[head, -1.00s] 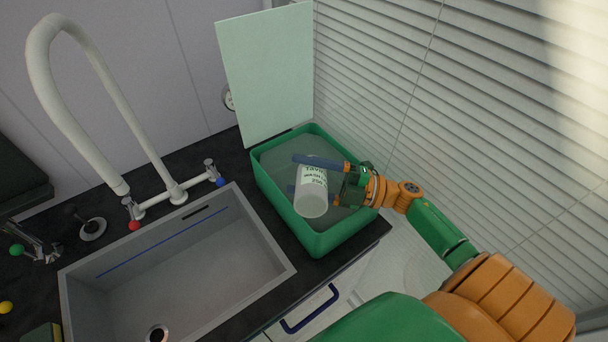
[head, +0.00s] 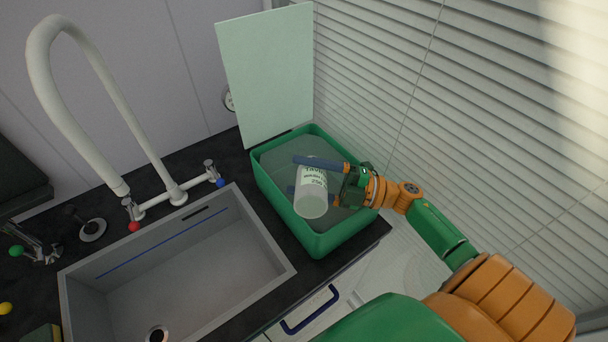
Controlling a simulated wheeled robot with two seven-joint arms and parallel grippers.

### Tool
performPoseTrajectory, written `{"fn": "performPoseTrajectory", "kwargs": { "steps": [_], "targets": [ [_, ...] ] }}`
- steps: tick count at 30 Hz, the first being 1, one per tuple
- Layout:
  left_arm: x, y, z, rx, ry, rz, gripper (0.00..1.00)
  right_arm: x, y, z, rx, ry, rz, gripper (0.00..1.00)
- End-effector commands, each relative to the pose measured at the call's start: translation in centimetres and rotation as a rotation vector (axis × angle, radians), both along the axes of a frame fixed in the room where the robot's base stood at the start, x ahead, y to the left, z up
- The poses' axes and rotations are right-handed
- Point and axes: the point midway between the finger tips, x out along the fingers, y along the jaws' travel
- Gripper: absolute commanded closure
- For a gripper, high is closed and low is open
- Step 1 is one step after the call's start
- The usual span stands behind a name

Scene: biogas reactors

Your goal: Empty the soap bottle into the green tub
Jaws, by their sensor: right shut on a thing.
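The soap bottle (head: 312,198) is white with dark printed text. My right gripper (head: 296,176) is shut on it, one blue finger on the far side and one on the near side. The bottle is tilted, its plain round end toward me, and it is held over the green tub (head: 327,243). The tub stands on the dark counter right of the sink and its inside looks grey-green. Whether anything flows from the bottle cannot be seen. My left gripper is not in view.
A grey sink (head: 180,272) with a white arched faucet (head: 62,95) lies left of the tub. A pale upright board (head: 268,75) stands behind the tub. Window blinds (head: 480,110) close off the right side. Small valves (head: 35,247) stand at the far left.

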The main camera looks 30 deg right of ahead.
Motion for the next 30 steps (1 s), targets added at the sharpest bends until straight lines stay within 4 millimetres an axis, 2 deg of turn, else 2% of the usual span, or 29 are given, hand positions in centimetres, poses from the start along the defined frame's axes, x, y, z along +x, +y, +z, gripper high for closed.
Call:
{"fn": "performPoseTrajectory", "kwargs": {
  "steps": [5, 15, 20, 23, 30],
  "targets": [
    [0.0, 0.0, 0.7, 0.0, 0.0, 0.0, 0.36, 0.0, 0.0, 0.8, 0.0, 0.0, 0.0, 1.0],
    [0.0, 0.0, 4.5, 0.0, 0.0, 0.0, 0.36, 0.0, 0.0, 4.8, -0.001, -0.001, 0.0, 1.0],
    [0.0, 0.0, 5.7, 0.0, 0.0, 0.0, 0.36, 0.0, 0.0, 6.2, 0.0, 0.0, 0.0, 1.0],
    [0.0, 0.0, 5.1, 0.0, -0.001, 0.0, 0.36, 0.0, 0.0, 5.9, -0.013, -0.022, 0.0, 1.0],
    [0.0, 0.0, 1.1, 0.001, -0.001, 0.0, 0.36, 0.0, 0.0, 5.7, -0.19, -0.288, 0.001, 1.0]
  ]
}}
